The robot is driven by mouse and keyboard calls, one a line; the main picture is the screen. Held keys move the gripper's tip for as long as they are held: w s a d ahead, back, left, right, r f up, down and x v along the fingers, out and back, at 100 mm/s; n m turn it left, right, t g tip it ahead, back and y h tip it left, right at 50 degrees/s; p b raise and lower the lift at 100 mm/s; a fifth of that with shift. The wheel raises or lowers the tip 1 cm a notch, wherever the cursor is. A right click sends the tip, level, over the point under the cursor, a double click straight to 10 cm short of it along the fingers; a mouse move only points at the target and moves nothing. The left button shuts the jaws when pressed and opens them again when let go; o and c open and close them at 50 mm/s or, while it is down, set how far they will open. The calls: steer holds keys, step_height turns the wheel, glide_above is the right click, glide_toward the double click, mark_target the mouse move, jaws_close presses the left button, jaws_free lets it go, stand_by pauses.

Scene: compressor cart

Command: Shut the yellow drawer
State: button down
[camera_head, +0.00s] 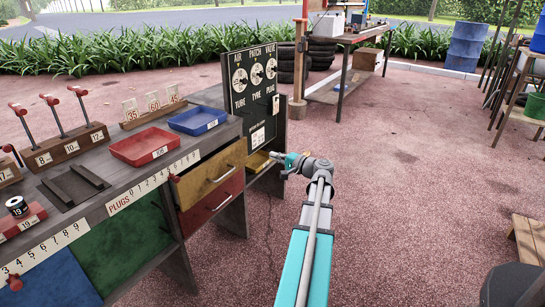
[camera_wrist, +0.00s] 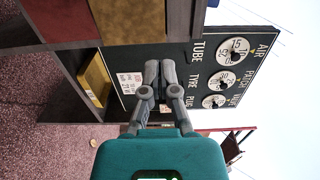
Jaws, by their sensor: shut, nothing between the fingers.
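The yellow drawer (camera_head: 210,173), with a mustard front and a metal bar handle, is under the bench top, above a red drawer (camera_head: 213,205). Its front seems to stand slightly out from the bench, but how far is not clear. In the wrist view a tan front (camera_wrist: 128,22) shows at the top left, beside a red one (camera_wrist: 65,18). My gripper (camera_head: 272,155) is shut and empty, right of the drawers and in front of the dark board's lower part. Its closed fingers (camera_wrist: 160,66) appear over the board in the wrist view, apart from the drawer.
The dark dial board (camera_head: 252,85) rises behind my gripper. A bright yellow piece (camera_head: 258,162) sits low beneath it and also shows in the wrist view (camera_wrist: 95,80). Red (camera_head: 145,146) and blue (camera_head: 198,121) trays sit on the bench. The paving to the right is open.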

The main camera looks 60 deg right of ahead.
mark_target(226, 175)
steer(key=c, duration=1.3)
jaws_free()
steer(key=shift+c, duration=0.2)
steer(key=shift+o, duration=2.1)
steer(key=shift+a+f+y, duration=0.1)
steer(key=shift+a+y, duration=0.15)
steer(key=shift+y, duration=0.05)
steer(key=shift+o, duration=1)
steer(key=a+f+n+g+y, duration=0.2)
steer(key=a+n+g+y, duration=0.1)
steer(key=a+y, duration=0.2)
steer(key=shift+a+f+n+g, duration=0.3)
steer(key=shift+a+f, duration=0.1)
steer(key=shift+a, duration=0.5)
steer(key=shift+s+y, duration=0.1)
steer(key=shift+y, duration=0.2)
steer(key=shift+b+x, duration=1)
steer(key=shift+x, duration=5.9)
steer(key=shift+d+r, duration=0.1)
